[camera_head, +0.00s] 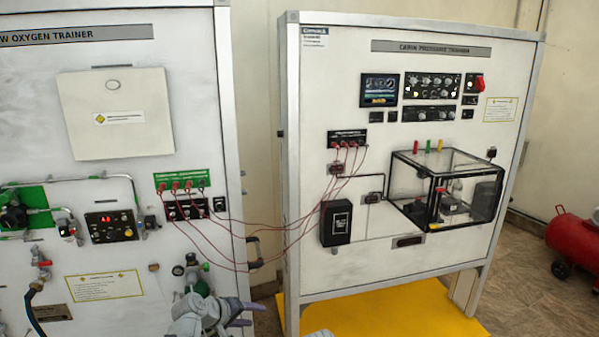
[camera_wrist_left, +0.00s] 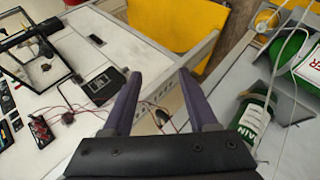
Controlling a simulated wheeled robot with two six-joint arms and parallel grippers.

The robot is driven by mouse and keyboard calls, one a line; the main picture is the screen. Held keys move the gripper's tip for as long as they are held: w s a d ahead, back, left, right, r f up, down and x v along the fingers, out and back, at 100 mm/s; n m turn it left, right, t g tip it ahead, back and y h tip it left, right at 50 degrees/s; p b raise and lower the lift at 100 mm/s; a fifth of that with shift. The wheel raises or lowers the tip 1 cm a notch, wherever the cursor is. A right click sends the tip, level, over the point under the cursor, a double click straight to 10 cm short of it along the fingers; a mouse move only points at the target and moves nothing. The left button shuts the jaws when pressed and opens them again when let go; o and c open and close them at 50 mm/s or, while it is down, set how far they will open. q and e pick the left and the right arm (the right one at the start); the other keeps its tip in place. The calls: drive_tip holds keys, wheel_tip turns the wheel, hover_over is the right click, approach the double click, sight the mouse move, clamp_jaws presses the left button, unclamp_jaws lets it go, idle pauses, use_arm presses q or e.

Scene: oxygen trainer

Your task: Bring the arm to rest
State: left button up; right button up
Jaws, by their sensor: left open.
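My left gripper (camera_head: 250,314) is low in the head view, in front of the lower right part of the oxygen trainer panel (camera_head: 190,100). Its purple fingers point right and are apart, with nothing between them. In the left wrist view the open fingers (camera_wrist_left: 158,82) reach up, with the panel edges and a floor gap beyond them. The grey wrist of my left arm (camera_head: 195,318) shows at the bottom of the head view. My right gripper is not in view.
The cabin pressure trainer (camera_head: 350,270) stands to the right, with a clear box (camera_head: 445,190). Red cables (camera_head: 245,222) hang between the panels. A black handle (camera_head: 254,252) is above my left gripper. Green cylinders (camera_wrist_left: 255,118) show in the wrist view. A yellow base (camera_head: 390,312) lies below.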

use_arm(q)
drive_tip(key=s+d+f+m+g+y, duration=0.2)
drive_tip(key=s+d+f+m+g, duration=0.4)
drive_tip(key=s, duration=0.4)
drive_tip(key=s+d+f+m+g+y, duration=0.1)
drive_tip(key=s+y, duration=0.4)
drive_tip(key=s, duration=0.7)
drive_tip(key=shift+d+f+m+g+y, duration=0.15)
drive_tip(key=shift+m+g+y, duration=0.25)
drive_tip(key=shift+m, duration=1)
